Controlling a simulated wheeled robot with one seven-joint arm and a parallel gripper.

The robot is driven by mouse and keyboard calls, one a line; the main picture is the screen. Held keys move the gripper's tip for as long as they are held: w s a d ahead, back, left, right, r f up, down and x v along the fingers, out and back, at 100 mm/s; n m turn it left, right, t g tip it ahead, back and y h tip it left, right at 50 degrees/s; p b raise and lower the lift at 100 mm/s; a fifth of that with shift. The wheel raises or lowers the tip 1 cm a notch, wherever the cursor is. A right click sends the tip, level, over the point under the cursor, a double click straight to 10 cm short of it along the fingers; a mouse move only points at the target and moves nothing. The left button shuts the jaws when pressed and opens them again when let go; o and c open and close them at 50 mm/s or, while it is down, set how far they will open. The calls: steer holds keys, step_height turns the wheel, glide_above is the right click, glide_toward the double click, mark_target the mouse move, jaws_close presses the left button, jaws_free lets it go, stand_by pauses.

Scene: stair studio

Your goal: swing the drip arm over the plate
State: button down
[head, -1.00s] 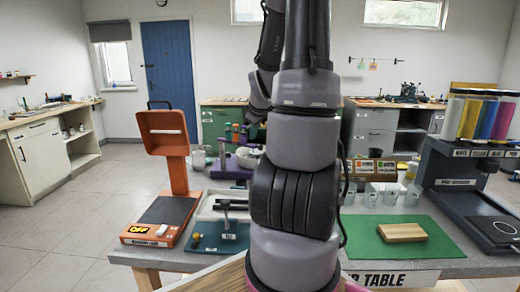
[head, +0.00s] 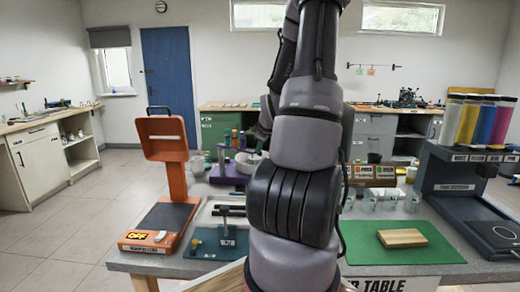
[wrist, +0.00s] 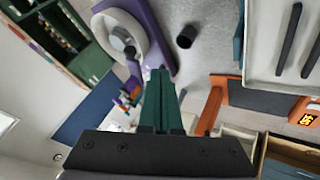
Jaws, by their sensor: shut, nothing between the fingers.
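A purple stand (wrist: 157,35) with a pale round dish (wrist: 122,38) is at the top of the wrist view. A grey knob-like part (wrist: 130,52) shows over the dish. In the head view the purple stand (head: 226,172) is at the table's back, left of my arm and partly hidden by it. I cannot make out a separate drip arm. My gripper (wrist: 158,72) has green fingers, shut together and empty. The fingertips appear just below the dish and stand in the wrist view; contact cannot be told. My arm hides the gripper in the head view.
A black cup (wrist: 187,37) is near the stand. An orange machine (head: 162,135) marked OFF stands left, with a white tray (wrist: 262,75) beside it. Right are a green mat (head: 365,242) with a wooden block (head: 402,238), and a dark paint dispenser (head: 455,188).

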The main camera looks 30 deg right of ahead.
steer(key=w+d+f, duration=0.4)
steer(key=w+f, duration=0.1)
steer(key=w, duration=0.2)
steer(key=shift+w+d+f, duration=0.2)
steer(key=shift+d+f, duration=0.1)
steer(key=shift+f, duration=0.1)
steer(key=w+d+n+y, duration=0.5)
steer(key=w+d+n, duration=0.2)
steer(key=w+d, duration=0.9)
steer(key=shift+w+d+n, duration=0.2)
steer(key=shift+w+n, duration=0.1)
steer(key=shift+w, duration=0.35)
steer(key=shift+w+r, duration=0.1)
steer(key=shift+r, duration=0.1)
